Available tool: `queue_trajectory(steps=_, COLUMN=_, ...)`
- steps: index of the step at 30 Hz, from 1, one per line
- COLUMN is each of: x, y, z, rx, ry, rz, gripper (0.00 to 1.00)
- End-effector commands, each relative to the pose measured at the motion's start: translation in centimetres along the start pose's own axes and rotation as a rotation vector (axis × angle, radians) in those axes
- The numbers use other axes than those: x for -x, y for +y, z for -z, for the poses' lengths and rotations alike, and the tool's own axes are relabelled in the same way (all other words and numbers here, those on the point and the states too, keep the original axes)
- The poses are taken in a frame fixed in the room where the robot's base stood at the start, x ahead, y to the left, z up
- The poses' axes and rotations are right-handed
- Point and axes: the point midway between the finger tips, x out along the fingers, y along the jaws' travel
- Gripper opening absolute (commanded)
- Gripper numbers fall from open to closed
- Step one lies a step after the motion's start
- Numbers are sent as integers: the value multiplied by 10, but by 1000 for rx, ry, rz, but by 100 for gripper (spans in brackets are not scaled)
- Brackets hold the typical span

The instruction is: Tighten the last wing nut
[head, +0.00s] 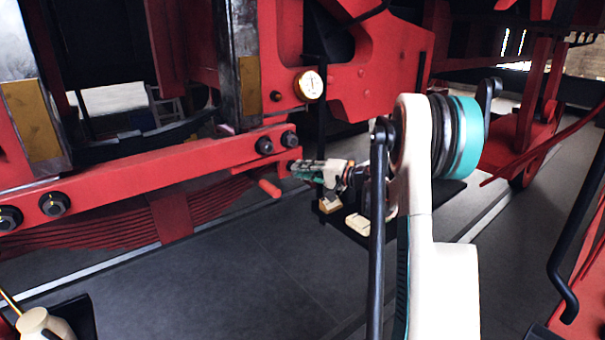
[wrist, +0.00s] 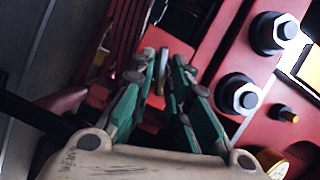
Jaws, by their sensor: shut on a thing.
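My gripper (head: 300,169) is at the right end of the red beam (head: 150,168), just below two dark bolts (head: 277,142). In the wrist view its green fingers (wrist: 162,68) are closed in around a narrow upright yellowish-grey piece (wrist: 162,64), which looks like the wing nut. Its wings and thread are too small to make out, and the fingers partly hide it. In the head view the wing nut is hidden at the gripper's tips. The two large hex bolts (wrist: 240,95) are to the right of the fingers in the wrist view.
A brass-rimmed gauge (head: 309,85) is above the gripper. A red peg (head: 270,187) sticks out below it, near the leaf spring (head: 110,222). Cream blocks (head: 357,223) lie on a dark board behind my arm. A cream can (head: 42,325) is at lower left. The grey floor is clear in front.

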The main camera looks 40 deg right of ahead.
Motion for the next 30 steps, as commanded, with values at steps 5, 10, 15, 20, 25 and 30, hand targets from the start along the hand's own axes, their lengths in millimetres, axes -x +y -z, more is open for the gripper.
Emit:
queue_trajectory(steps=5, x=0, y=3, z=-1, rx=-92, ry=-3, rz=37, gripper=0)
queue_trajectory(steps=10, x=-1, y=2, z=-2, rx=-96, ry=-4, rz=38, gripper=0)
queue_trajectory(steps=15, x=-1, y=2, z=-2, rx=-94, ry=-5, rz=38, gripper=0)
queue_trajectory(steps=20, x=-2, y=2, z=-3, rx=-93, ry=-6, rz=38, gripper=0)
queue_trajectory(steps=25, x=-2, y=2, z=-3, rx=-93, ry=-7, rz=38, gripper=0)
queue_trajectory(steps=30, x=-2, y=2, z=-4, rx=-92, ry=-8, rz=38, gripper=0)
